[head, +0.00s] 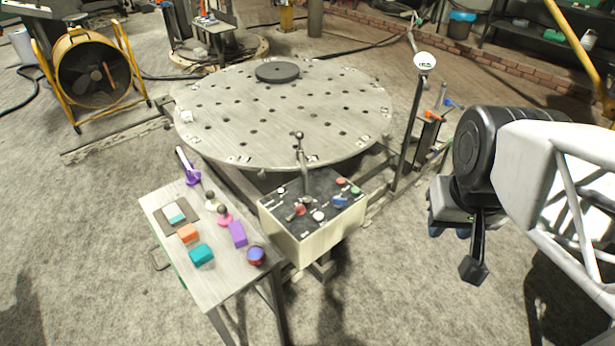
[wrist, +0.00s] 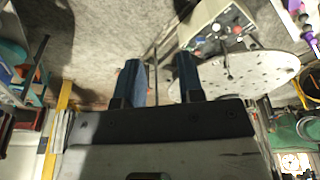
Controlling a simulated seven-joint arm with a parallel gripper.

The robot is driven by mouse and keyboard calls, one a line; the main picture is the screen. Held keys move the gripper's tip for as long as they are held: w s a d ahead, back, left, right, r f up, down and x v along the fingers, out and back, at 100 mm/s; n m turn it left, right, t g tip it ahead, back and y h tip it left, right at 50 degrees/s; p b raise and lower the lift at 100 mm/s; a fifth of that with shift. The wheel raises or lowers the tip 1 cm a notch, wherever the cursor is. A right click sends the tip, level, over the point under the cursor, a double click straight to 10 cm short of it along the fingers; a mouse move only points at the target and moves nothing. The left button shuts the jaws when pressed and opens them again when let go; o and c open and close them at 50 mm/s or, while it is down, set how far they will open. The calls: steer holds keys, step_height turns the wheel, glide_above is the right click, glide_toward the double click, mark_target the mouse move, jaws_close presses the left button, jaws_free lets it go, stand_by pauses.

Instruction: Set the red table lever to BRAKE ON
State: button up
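The control box (head: 300,240) has a black top with levers and buttons, and stands in front of the round table. A small red part (head: 299,209), which looks like the red lever, sits near the front left of its top. Its exact position and any BRAKE ON label are too small to read. A tall grey lever with a dark knob (head: 298,136) stands upright behind it. My gripper (head: 449,231) is well to the right of the box, touching nothing. In the wrist view its blue fingers (wrist: 158,80) are apart and empty, with the box (wrist: 205,27) beyond them.
The perforated round table (head: 240,115) lies behind the box and carries a dark disc (head: 277,72). A side table (head: 225,285) with coloured blocks stands at left. A thin post with a white head (head: 424,61) rises between the box and my arm. Open floor lies in front.

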steer(key=shift+w, duration=0.2)
steer(key=c, duration=0.5)
steer(key=w+a+f+n+t, duration=0.1)
steer(key=w+a+f, duration=0.1)
steer(key=w, duration=0.3)
steer(key=w+a+f+n+t+y, duration=0.1)
steer(key=w+a+f+n+t, duration=0.1)
steer(key=w, duration=0.3)
steer(key=w+a+f+n+t, duration=0.1)
steer(key=w+a+f, duration=0.1)
steer(key=w, duration=0.3)
steer(key=shift+w+a+f+n+t, duration=0.1)
steer(key=shift+w+f+n+t, duration=0.1)
steer(key=shift+f, duration=0.25)
steer(key=shift+w+a+f+n+t, duration=0.1)
steer(key=shift+f+n, duration=0.1)
steer(key=shift+f, duration=0.25)
jaws_close()
steer(key=w+a+f+n+t+y, duration=0.1)
steer(key=w+a+f+n+t, duration=0.4)
steer(key=f, duration=0.4)
steer(key=w+a+f+n+t+y, duration=0.1)
steer(key=w+a+f+n+t, duration=0.1)
steer(key=w+a+f, duration=0.5)
steer(key=s+a+f+n+t+y, duration=0.3)
steer(key=s+f+n+t, duration=0.3)
steer(key=s+f, duration=0.7)
steer(key=shift+s+a+f+n+t, duration=0.15)
steer(key=shift+s+f+n+t, duration=0.4)
steer(key=shift+f, duration=1.4)
